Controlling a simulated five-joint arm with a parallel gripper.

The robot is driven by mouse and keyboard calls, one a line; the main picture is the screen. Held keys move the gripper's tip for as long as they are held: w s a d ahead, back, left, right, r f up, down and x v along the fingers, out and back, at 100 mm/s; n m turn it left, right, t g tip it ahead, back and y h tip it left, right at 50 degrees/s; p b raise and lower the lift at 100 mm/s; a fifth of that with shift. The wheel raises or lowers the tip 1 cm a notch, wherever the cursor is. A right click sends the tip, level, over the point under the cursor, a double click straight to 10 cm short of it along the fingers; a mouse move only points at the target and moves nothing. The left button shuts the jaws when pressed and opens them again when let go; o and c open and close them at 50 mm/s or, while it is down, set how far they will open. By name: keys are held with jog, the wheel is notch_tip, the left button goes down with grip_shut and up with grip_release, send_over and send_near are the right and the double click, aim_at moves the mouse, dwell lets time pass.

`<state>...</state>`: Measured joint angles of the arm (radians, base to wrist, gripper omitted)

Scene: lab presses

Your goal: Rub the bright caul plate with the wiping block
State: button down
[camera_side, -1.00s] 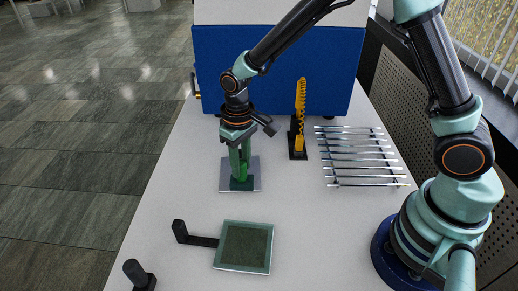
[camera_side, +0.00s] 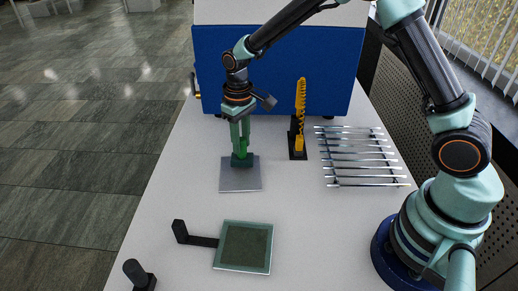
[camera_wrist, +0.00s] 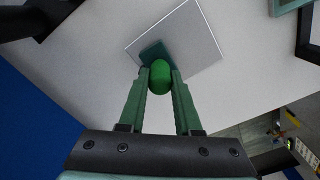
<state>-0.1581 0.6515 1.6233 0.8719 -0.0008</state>
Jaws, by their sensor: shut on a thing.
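The bright caul plate (camera_side: 240,180) is a light grey square lying flat on the white table; it also shows in the wrist view (camera_wrist: 195,35). My gripper (camera_side: 240,143) is shut on the green handle (camera_wrist: 160,77) of the wiping block. The block's dark green base (camera_side: 242,161) is at the plate's far edge, overlapping it in the side view. In the wrist view the base (camera_wrist: 152,52) covers part of the plate near one edge. I cannot tell whether the base touches the plate or hovers just above it.
A dull green plate (camera_side: 244,248) with a black handle lies nearer the camera, by a black post (camera_side: 139,275). A yellow toothed piece (camera_side: 300,110) on a black stand and a rack of metal rods (camera_side: 362,160) are at right. A blue box (camera_side: 285,70) stands behind.

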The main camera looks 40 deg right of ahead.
jog(key=shift+r, duration=3.6)
jog(key=shift+w+a, duration=0.1)
